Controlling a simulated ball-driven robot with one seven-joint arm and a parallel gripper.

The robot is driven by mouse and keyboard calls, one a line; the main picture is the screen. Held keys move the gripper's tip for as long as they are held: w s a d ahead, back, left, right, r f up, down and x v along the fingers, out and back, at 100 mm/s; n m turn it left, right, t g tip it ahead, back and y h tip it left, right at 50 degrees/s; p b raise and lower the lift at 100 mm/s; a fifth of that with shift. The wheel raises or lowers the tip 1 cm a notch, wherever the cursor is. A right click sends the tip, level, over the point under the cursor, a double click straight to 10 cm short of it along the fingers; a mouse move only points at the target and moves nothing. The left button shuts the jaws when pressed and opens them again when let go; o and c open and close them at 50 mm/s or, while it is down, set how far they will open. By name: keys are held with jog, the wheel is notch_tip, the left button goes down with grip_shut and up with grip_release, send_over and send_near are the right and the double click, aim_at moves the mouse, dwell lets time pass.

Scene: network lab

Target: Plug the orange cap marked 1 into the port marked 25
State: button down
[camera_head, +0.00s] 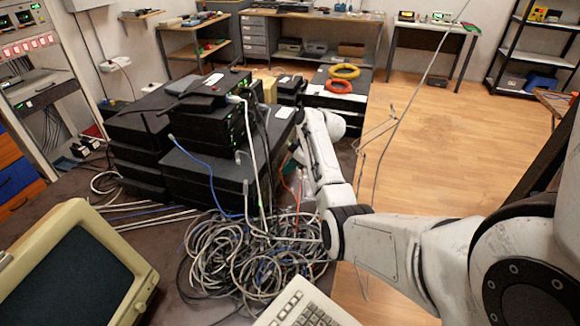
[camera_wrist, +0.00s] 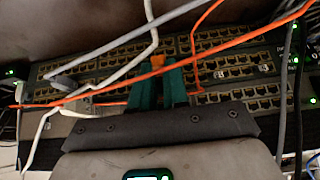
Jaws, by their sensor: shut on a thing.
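In the wrist view my gripper (camera_wrist: 159,80) has two teal fingers close together. They are shut on a small orange cap (camera_wrist: 157,62), which shows between the fingertips. Its mark cannot be read. The cap is in front of a patch panel (camera_wrist: 115,62) with rows of ports on both sides of the fingers. The port numbers are too small to read, so I cannot tell which port is 25. The fingers hide the ports right behind them. I cannot tell whether the cap touches the panel. In the head view my arm hides the gripper and panel.
An orange cable (camera_wrist: 237,45) and white and grey cables (camera_wrist: 108,78) cross the panel near the fingers. In the head view, stacked black devices (camera_head: 190,130) stand left of my arm. A cable tangle (camera_head: 245,250) lies in front. Wooden floor (camera_head: 440,130) is open at right.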

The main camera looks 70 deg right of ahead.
jog(key=shift+w, duration=0.25)
jog(key=c, duration=1)
grip_release()
jog(key=shift+c, duration=0.2)
jog(key=v, duration=1)
jog(key=shift+s+r, duration=0.2)
jog(key=shift+r, duration=0.15)
